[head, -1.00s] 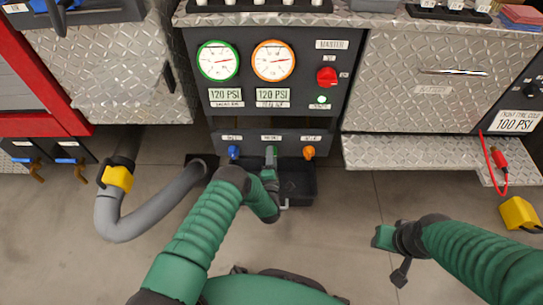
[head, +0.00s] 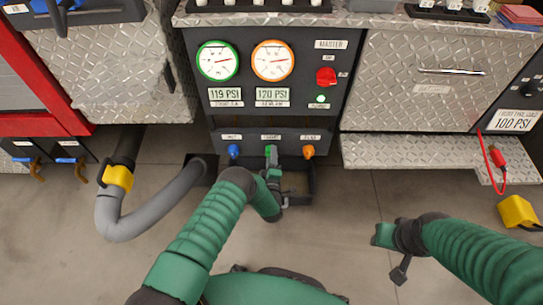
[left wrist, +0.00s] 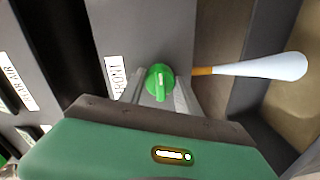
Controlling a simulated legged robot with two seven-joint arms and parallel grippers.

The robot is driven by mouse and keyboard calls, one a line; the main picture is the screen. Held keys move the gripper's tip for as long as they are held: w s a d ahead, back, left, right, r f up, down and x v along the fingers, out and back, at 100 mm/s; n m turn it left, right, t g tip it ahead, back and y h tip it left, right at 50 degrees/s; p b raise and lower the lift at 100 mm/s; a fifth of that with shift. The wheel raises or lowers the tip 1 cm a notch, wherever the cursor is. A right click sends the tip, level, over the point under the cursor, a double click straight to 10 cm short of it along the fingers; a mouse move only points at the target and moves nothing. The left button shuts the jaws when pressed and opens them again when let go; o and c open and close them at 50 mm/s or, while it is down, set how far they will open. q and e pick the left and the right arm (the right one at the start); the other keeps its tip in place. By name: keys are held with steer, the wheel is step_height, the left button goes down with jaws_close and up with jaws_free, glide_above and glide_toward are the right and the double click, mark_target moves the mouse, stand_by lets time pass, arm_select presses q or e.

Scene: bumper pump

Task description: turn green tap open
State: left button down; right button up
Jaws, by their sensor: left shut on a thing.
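The green tap (head: 271,151) is in the middle of a row of three on the lower panel, between a blue tap (head: 234,151) and an orange tap (head: 308,151). My left gripper (head: 272,165) is at the green tap and shut on it. In the left wrist view the green knob (left wrist: 160,82) sits between grey fingers, partly hidden by them. A white tapered shape (left wrist: 265,67), like a jet, extends right from a brass-coloured piece beside it. My right gripper (head: 384,236) hangs over the floor, away from the panel; its jaw opening is unclear.
Above the taps are a green-ringed gauge (head: 218,61) reading 119 PSI, an orange-ringed gauge (head: 273,61) reading 120 PSI and a red master switch (head: 326,77). A grey hose (head: 150,223) lies left.

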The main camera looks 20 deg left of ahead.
arm_select(q)
steer(key=shift+s+d+f, duration=0.1)
steer(key=shift+d+f, duration=0.15)
steer(key=shift+d, duration=0.05)
steer(key=c, duration=1)
jaws_free()
steer(key=shift+o, duration=0.7)
steer(key=shift+a+r, duration=0.1)
steer(key=p+v, duration=0.7)
steer(key=v, duration=0.9)
steer(key=shift+s, duration=0.35)
